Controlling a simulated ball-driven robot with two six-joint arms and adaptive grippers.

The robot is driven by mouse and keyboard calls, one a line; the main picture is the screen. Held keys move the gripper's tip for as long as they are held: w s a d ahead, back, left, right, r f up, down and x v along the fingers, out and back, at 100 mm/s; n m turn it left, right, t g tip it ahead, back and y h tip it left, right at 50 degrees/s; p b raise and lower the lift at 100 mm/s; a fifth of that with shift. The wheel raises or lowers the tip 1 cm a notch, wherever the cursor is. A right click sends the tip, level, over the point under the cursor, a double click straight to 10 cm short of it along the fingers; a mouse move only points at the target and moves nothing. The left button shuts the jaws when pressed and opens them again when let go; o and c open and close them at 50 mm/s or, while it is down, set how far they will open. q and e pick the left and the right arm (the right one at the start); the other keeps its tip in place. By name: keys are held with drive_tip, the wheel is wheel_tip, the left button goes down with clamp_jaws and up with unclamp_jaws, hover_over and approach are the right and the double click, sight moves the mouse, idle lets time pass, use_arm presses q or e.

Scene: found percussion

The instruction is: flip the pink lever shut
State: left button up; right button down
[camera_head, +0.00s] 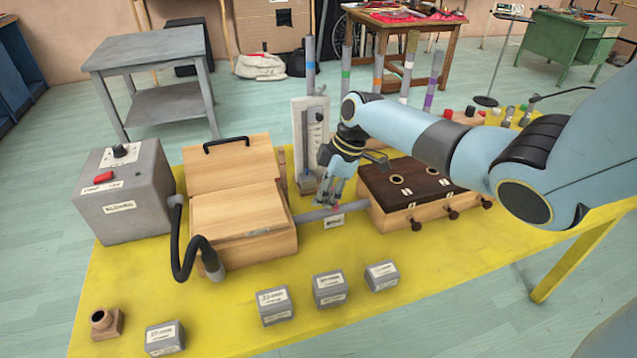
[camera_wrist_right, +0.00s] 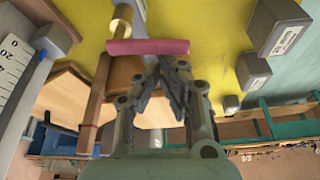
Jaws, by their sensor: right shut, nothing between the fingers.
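The pink lever (camera_wrist_right: 148,46) shows in the right wrist view as a pink bar lying across the picture, just beyond my fingertips. In the head view only a small pink spot of it (camera_head: 337,207) shows by the gripper, above a small white label on the table. My right gripper (camera_head: 331,201) points down between the light wooden box and the dark-topped box. Its fingers (camera_wrist_right: 171,66) are shut and empty, close to the pink bar; I cannot tell whether they touch it. My left gripper is not in view.
A light wooden box (camera_head: 240,215) and grey machine (camera_head: 125,190) with a black hose stand left. A dark-topped wooden box (camera_head: 405,185) with knobs stands right. Several small grey labelled blocks (camera_head: 329,290) line the front. A white gauge board (camera_head: 309,140) stands behind the gripper.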

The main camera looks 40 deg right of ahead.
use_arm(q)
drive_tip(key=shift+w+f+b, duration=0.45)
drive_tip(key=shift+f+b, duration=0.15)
use_arm(e)
drive_tip(key=shift+w+d, duration=0.45)
drive_tip(key=shift+d, duration=0.25)
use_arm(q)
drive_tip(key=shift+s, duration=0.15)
